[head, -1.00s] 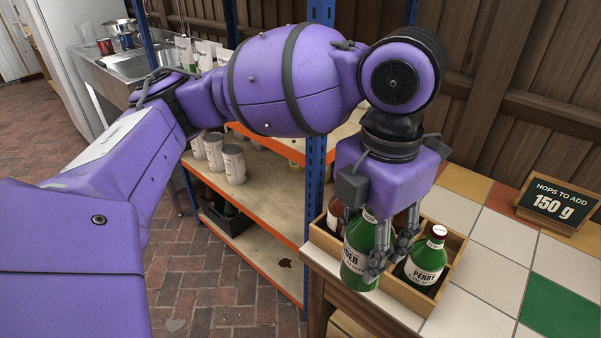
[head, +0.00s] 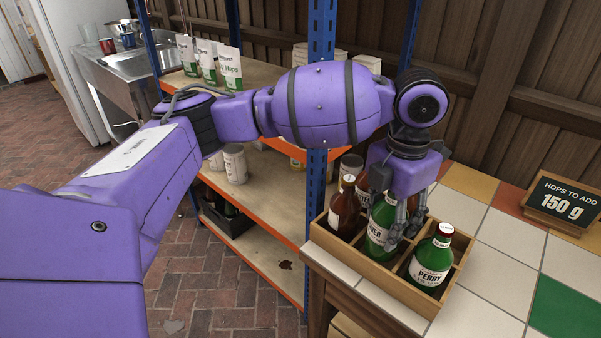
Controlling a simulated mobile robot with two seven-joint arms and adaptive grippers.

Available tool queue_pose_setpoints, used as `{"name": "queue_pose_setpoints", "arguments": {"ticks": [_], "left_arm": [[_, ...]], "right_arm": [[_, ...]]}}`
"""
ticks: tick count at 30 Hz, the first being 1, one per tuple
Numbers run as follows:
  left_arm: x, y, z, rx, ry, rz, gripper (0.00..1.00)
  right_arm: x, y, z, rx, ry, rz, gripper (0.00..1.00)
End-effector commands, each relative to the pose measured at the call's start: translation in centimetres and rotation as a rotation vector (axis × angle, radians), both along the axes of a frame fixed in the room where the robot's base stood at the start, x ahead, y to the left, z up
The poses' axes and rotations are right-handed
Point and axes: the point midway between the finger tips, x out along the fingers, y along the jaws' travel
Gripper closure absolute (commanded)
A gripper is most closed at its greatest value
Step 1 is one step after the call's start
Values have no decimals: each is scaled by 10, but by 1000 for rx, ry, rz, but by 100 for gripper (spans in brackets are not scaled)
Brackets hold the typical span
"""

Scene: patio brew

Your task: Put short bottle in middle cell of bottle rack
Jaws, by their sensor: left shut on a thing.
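The wooden bottle rack (head: 377,279) stands on the tiled counter at the lower right. My left gripper (head: 405,228) is shut on a green bottle (head: 379,222) with a white label ending in "DER". This bottle is upright at the rack's middle cell, between a brown bottle (head: 343,211) in the left cell and a green "PERRY" bottle (head: 431,258) in the right cell. The rack's front wall hides the bottle's base, so I cannot tell whether it touches the floor of the cell. My right gripper is not in view.
A blue-post shelf unit (head: 317,190) stands just left of the counter, with cans (head: 235,163) and pouches on it. A sign reading "HOPS TO ADD 150 g" (head: 561,203) stands at the right. The counter tiles (head: 505,240) right of the rack are clear.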

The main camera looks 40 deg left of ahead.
Motion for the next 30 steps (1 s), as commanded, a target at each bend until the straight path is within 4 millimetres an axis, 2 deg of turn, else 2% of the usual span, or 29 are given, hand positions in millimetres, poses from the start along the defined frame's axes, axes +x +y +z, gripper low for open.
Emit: {"name": "queue_pose_setpoints", "arguments": {"ticks": [4, 9, 22, 23, 24, 30], "left_arm": [[8, 2, -12, 1, 2, 3, 99], [7, 2, -37, 2, 2, 0, 99], [7, 1, -42, 0, -1, 0, 99], [6, 2, -43, 0, 1, 0, 48], [6, 2, -43, 1, 1, 0, 44], [6, 2, -43, 1, 1, 0, 44]], "right_arm": [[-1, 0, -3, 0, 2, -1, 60], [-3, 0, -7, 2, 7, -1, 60], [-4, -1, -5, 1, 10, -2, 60], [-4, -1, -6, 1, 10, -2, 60], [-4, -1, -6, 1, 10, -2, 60], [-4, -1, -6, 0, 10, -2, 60]]}}
